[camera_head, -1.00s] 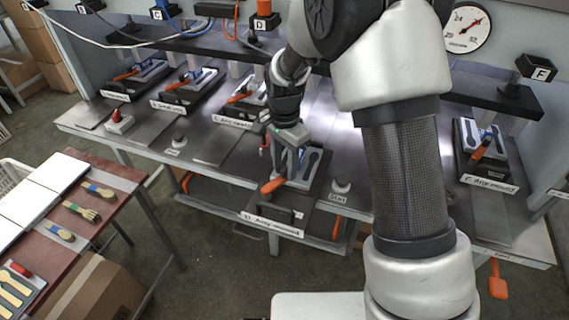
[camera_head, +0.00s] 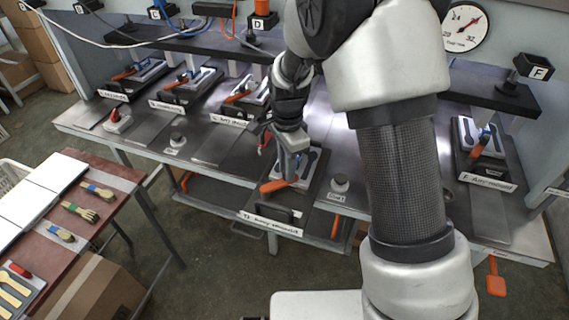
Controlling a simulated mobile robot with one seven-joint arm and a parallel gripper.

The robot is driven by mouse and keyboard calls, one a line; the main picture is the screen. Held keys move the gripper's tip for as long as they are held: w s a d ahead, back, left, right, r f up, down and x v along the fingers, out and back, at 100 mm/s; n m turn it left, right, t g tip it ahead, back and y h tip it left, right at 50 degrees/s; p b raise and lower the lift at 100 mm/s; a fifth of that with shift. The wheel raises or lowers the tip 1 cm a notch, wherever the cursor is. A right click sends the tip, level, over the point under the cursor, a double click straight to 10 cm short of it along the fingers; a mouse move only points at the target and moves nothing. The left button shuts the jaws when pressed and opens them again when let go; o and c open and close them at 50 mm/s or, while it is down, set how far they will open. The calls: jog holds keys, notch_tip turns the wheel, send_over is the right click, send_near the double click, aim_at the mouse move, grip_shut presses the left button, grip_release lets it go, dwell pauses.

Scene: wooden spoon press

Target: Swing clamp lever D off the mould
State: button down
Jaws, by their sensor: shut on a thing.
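Mould D (camera_head: 313,172) is a pale block with a dark spoon-shaped hollow, on a dark plate (camera_head: 268,208) at the bench's front edge, centre of the view. Clamp lever D (camera_head: 272,187) has an orange handle pointing left and toward the front, at the mould's front left. My gripper (camera_head: 290,177) reaches down from above over the mould and is shut on the lever near the inner end of the orange handle. The fingertips and the lever's pivot are partly hidden by the gripper itself.
Several similar moulds with orange levers stand along the bench, such as mould C (camera_head: 250,97) to the left and mould F (camera_head: 483,140) to the right. A round button (camera_head: 340,182) sits just right of mould D. A table (camera_head: 110,175) with spoons and brushes stands at left.

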jog(key=m, duration=0.1)
jog(key=s+m+p, duration=0.1)
jog(key=shift+s+d+r+m, duration=0.15)
jog(key=shift+s+d+m, duration=0.15)
jog(key=shift+m, duration=0.1)
jog(key=m, duration=0.1)
jog(key=s+m+p, duration=0.1)
jog(key=shift+s+m, duration=0.25)
jog(key=shift+m, duration=0.05)
jog(key=m+p, duration=0.1)
jog(key=s+m+p, duration=0.1)
jog(key=shift+s+m, duration=0.25)
jog(key=shift+m, duration=0.05)
jog(key=shift+s+a+m+p, duration=0.15)
jog(key=shift+s+m+p, duration=0.1)
jog(key=shift+m+p, duration=0.35)
jog(key=c, duration=1.6)
grip_release()
notch_tip(320, 180, up, 17)
jog(key=shift+r+p, duration=0.1)
jog(key=shift+p, duration=0.6)
